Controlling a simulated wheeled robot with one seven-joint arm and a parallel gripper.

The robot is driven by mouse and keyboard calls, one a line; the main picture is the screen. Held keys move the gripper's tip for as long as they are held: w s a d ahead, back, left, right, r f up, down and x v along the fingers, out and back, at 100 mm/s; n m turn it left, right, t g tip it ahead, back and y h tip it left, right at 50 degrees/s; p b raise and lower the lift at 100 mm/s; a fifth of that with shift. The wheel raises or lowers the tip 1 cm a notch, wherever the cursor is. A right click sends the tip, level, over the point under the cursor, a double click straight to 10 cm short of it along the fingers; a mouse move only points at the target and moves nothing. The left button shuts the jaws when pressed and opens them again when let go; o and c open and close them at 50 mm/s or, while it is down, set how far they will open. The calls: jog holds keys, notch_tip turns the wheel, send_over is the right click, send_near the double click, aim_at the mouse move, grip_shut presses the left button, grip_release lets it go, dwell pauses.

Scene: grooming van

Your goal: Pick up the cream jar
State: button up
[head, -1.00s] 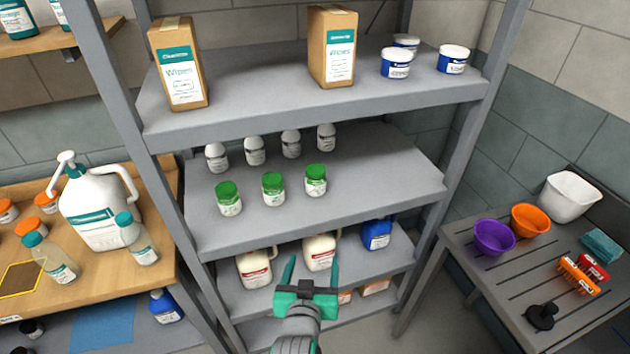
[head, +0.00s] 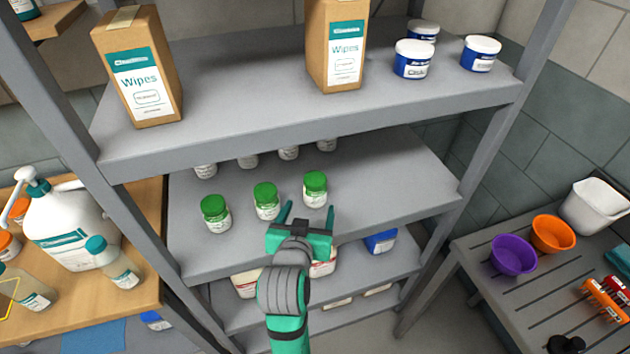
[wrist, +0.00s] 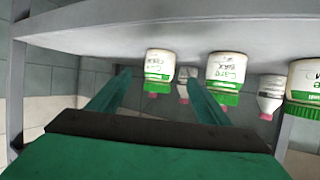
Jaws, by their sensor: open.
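Three white jars with green lids stand upright in a row on the middle shelf: left (head: 215,214), middle (head: 266,202) and right (head: 315,190). Their labels are too small to tell which is the cream jar. My gripper (head: 306,212) is open and empty at the front of this shelf, just short of the right jar. In the wrist view, which is upside down, the right jar (wrist: 159,70) shows between the two fingers, beyond their tips. The middle jar (wrist: 226,75) is just outside one finger.
Several white bottles (head: 288,153) stand behind the jars, partly hidden by the upper shelf (head: 240,85). That shelf holds wipes boxes (head: 138,68) and blue-and-white tubs (head: 413,60). Grey posts (head: 70,110) bound the rack. The middle shelf's right side is clear.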

aim_at(314, 192)
jog(key=x, duration=1)
jog(key=shift+w+d, duration=0.15)
jog(key=shift+w, duration=0.25)
jog(key=c, duration=1.3)
jog(key=shift+o, duration=0.2)
